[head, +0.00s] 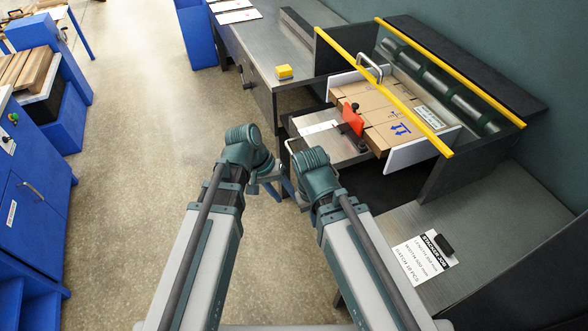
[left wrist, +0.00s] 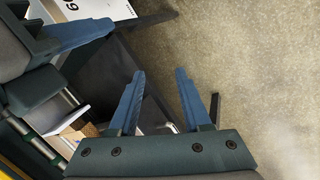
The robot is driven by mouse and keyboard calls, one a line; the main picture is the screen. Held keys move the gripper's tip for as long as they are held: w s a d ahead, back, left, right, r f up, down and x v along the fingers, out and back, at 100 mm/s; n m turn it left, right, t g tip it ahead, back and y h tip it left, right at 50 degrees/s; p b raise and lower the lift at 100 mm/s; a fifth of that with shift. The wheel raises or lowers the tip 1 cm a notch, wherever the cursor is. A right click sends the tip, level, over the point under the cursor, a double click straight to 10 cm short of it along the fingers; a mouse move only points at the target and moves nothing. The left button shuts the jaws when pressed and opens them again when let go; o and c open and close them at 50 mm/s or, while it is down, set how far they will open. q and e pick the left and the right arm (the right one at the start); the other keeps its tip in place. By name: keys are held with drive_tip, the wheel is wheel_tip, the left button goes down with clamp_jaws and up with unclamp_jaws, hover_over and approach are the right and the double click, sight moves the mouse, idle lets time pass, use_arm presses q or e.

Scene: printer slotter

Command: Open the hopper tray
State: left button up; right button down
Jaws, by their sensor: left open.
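In the head view the hopper tray (head: 335,146) is a grey metal tray low at the front of the machine, with a thin handle (head: 288,147) at its left end. Cardboard blanks (head: 385,118) and a red block (head: 352,119) sit above it. My left gripper (head: 274,184) is just in front of the handle, apart from it as far as I can tell. In the left wrist view its two blue fingers (left wrist: 161,85) are spread, with nothing clearly held. My right gripper (head: 300,197) is close beside it, mostly hidden by its wrist; a blue finger also shows in the left wrist view.
Yellow rails (head: 395,75) cross over the machine. A job sheet (head: 424,258) with a black object lies on the right-hand table. Blue cabinets (head: 38,195) stand at the left, with open floor (head: 150,130) between.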

use_arm(q)
drive_tip(key=w+f+n+t+h+b, duration=0.1)
drive_tip(key=w+f+n+h+b, duration=0.15)
drive_tip(key=w+f+b, duration=0.35)
drive_tip(key=n+t+h+b, duration=0.3)
drive_tip(key=t+h+b, duration=0.3)
drive_tip(key=b, duration=0.8)
approach(294, 154)
drive_tip(key=shift+h, duration=0.65)
drive_tip(key=b+x, duration=0.1)
drive_tip(key=x, duration=0.2)
drive_tip(key=f+x, duration=0.1)
drive_tip(key=x, duration=0.2)
drive_tip(key=f+b+x, duration=0.1)
drive_tip(key=x, duration=0.3)
drive_tip(key=shift+w+a+b, duration=0.2)
drive_tip(key=shift+a+b, duration=0.05)
drive_tip(key=shift+b, duration=0.1)
use_arm(e)
wheel_tip(294, 154, down, 26)
drive_tip(key=shift+r, duration=0.25)
use_arm(q)
drive_tip(key=shift+r+g, duration=0.1)
drive_tip(key=shift+g, duration=0.2)
clamp_jaws()
